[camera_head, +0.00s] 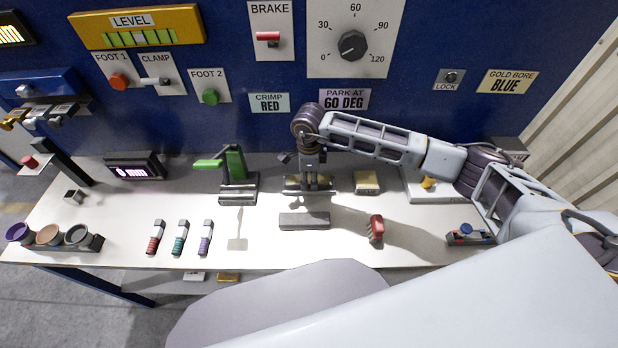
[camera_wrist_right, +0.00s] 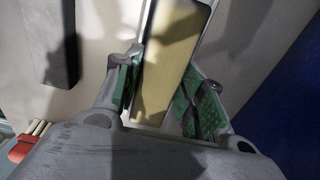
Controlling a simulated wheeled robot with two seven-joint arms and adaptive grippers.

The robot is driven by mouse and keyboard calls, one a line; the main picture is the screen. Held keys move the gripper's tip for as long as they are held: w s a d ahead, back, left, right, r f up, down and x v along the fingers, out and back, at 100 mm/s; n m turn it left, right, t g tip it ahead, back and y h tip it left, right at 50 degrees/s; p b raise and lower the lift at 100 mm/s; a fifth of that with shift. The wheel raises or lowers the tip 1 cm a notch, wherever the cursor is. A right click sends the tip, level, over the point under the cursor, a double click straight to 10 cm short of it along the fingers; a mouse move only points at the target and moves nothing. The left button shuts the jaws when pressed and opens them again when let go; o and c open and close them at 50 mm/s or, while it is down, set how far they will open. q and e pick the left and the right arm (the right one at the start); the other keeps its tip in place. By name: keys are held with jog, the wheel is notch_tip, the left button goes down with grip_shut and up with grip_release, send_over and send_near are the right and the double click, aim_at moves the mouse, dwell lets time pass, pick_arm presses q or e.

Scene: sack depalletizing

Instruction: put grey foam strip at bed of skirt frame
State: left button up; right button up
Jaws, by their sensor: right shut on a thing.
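My right gripper (camera_head: 309,186) points down at the middle of the bench. In the right wrist view its green-padded fingers (camera_wrist_right: 163,88) are shut on a tan strip (camera_wrist_right: 176,45). The strip lies along a pale-edged, tray-like holder (camera_head: 290,191), which may be the skirt frame; the gripper partly hides it. A grey block (camera_head: 304,221), which looks like the grey foam strip, lies flat on the bench in front of the gripper, apart from it. It also shows at the upper left of the right wrist view (camera_wrist_right: 48,40). My left gripper is not in view.
A tan block (camera_head: 367,182) and a red clamp-like piece (camera_head: 376,229) stand to the right. A green lever device (camera_head: 236,178) stands to the left, with several coloured cylinders (camera_head: 178,239) before it. The blue panel (camera_head: 220,50) rises behind. Bench surface (camera_head: 270,255) is bare at the front.

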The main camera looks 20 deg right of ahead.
jog(key=shift+f+b, duration=0.3)
jog(key=o, duration=1.3)
jog(key=shift+c, duration=0.2)
notch_tip(320, 180, up, 12)
jog(key=shift+s+f, duration=0.1)
dwell(1.1)
